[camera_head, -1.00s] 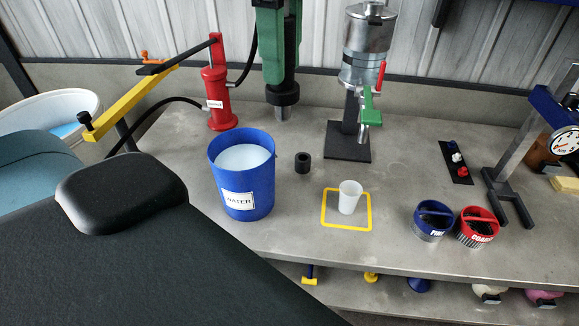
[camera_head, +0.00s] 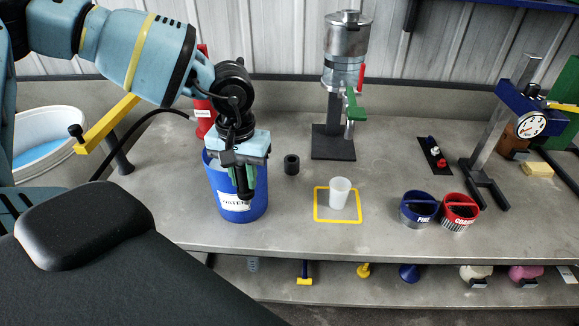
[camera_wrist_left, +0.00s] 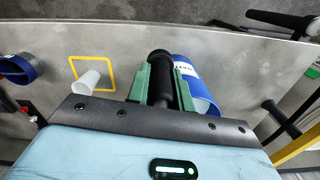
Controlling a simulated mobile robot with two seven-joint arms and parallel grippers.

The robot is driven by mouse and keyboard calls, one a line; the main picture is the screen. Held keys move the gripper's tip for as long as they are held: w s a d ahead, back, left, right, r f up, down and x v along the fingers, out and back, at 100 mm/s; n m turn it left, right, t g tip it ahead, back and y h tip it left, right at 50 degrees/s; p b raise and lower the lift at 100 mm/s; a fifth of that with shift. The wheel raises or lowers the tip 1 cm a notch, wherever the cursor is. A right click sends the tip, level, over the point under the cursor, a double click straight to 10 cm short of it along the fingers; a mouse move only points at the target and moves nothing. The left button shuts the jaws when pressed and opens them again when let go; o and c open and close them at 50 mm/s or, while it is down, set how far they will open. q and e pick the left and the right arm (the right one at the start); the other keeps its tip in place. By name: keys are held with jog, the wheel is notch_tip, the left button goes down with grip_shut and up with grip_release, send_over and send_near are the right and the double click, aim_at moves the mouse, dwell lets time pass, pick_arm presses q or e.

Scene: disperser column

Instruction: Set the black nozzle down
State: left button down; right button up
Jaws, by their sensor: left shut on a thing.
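My left gripper (camera_head: 245,180) hangs in front of the blue WATER bucket (camera_head: 238,208) in the head view. In the wrist view its green fingers (camera_wrist_left: 162,85) are shut on a dark cylindrical piece, which looks like the black nozzle (camera_wrist_left: 160,62). The bucket (camera_wrist_left: 198,88) lies just right of and partly behind the fingers there. The height of the held piece above the bench cannot be told. A short black ring (camera_head: 292,165) stands apart on the bench, right of the bucket. My right gripper is not in view.
A white cup (camera_head: 340,193) stands in a yellow square outline (camera_head: 322,217). FINE (camera_head: 419,207) and COARSE (camera_head: 459,212) containers stand further right. A metal canister stand (camera_head: 333,142) is behind. Red, white and blue small pieces sit on a black strip (camera_head: 435,155). Bare bench lies between.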

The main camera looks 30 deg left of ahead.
pick_arm(q)
jog(key=s+a+n, duration=0.3)
jog(key=s+a, duration=0.1)
jog(key=a, duration=0.7)
jog(key=s+a+f+n, duration=0.1)
jog(key=s+f, duration=0.2)
jog(key=f, duration=0.1)
jog(key=w+d+m, duration=0.2)
jog(key=d+m, duration=0.2)
jog(key=d, duration=0.8)
jog(key=w+d+f+m, duration=0.1)
jog(key=w+d+m, duration=0.2)
jog(key=d, duration=0.9)
jog(key=shift+w+d+f+m, duration=0.2)
jog(key=shift+d+f+m, duration=0.1)
jog(key=shift+d+m, duration=0.15)
jog(key=shift+a, duration=0.1)
